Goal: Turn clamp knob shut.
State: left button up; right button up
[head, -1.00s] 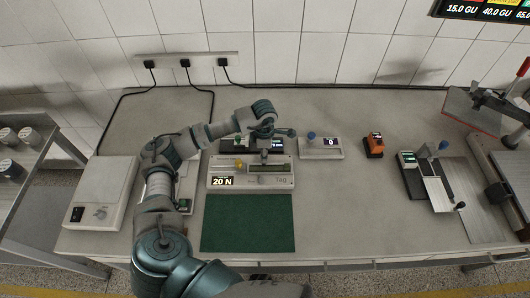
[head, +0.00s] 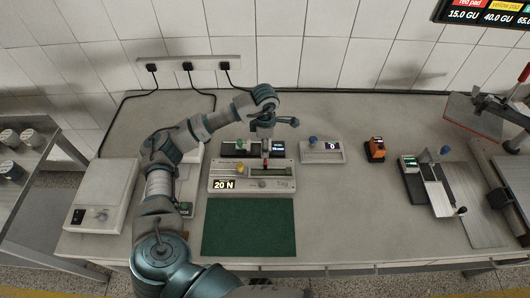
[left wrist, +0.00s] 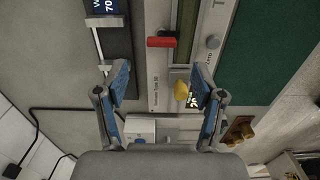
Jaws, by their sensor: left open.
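The tester with the "20 N" display (head: 278,185) lies at mid-table. A yellow knob (head: 240,168) stands on its left part; it shows near the right finger in the left wrist view (left wrist: 181,90). A small grey knob (head: 262,184) is on its front face and in the left wrist view (left wrist: 213,41). I cannot tell which knob is the clamp's. A red block (left wrist: 161,41) lies beside the green strip. My left gripper (left wrist: 160,82) is open and empty above the tester, its fingers apart from the yellow knob. My right gripper is not in view.
A dark device with a green knob (head: 240,143) lies behind the tester, and a white box with a blue knob (head: 313,139) is to the right. A green mat (head: 248,228) lies in front. An orange device (head: 375,148) stands farther right, with free table around it.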

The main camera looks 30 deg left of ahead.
pick_arm(q)
jog(key=shift+a+r, duration=0.15)
jog(key=shift+r, duration=2.2)
